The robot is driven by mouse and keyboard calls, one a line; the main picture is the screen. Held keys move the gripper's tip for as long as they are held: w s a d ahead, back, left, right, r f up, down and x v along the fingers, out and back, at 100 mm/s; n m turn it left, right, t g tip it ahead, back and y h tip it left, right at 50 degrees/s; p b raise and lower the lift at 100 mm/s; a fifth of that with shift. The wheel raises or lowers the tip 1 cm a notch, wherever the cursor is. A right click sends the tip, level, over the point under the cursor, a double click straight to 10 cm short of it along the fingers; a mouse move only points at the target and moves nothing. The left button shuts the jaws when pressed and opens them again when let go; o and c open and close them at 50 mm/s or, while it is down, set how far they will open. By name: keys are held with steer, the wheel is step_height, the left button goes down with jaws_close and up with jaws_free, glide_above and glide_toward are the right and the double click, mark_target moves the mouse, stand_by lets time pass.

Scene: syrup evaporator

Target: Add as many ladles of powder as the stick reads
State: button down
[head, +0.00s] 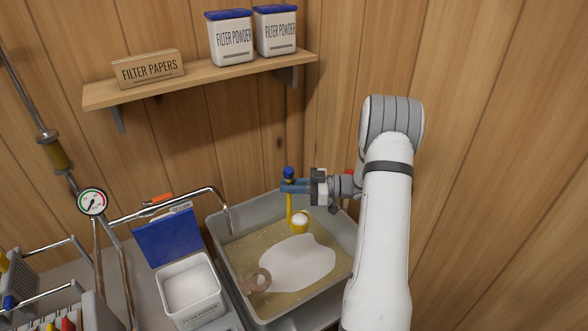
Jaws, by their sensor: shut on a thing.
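My gripper (294,187) is shut on the upright handle of a yellow ladle (290,208) with a blue top. The ladle's cup hangs over the back part of a grey metal pan (217,232) and shows white powder in it. The pan holds yellowish liquid with a large white powder patch (297,263) on it. An open white filter powder tub (198,311) with white powder inside stands left of the pan. I cannot make out a stick with a reading.
A blue lid-like panel (165,238) stands behind the tub. A bent metal pipe (180,197) reaches over the pan's left side. A tan ring-shaped thing (258,281) is at the pan's left. A gauge (92,202) is at left. The wall shelf (200,80) carries filter papers and two powder tubs.

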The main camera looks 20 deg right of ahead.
steer(key=s+a+f+n+h+b, duration=0.2)
steer(key=f+n+b, duration=0.2)
steer(key=b, duration=0.5)
steer(key=s+a+f+n+t+h+b, duration=0.1)
steer(key=s+a+f+n+h+b, duration=0.2)
steer(key=f+b, duration=0.3)
steer(key=s+a+f+n+t+h+b, duration=0.1)
steer(key=f+n+b, duration=0.4)
steer(key=b, duration=0.7)
steer(key=shift+s+a+f+h, duration=0.3)
steer(key=shift+s+a+h, duration=0.65)
steer(key=shift+h, duration=0.15)
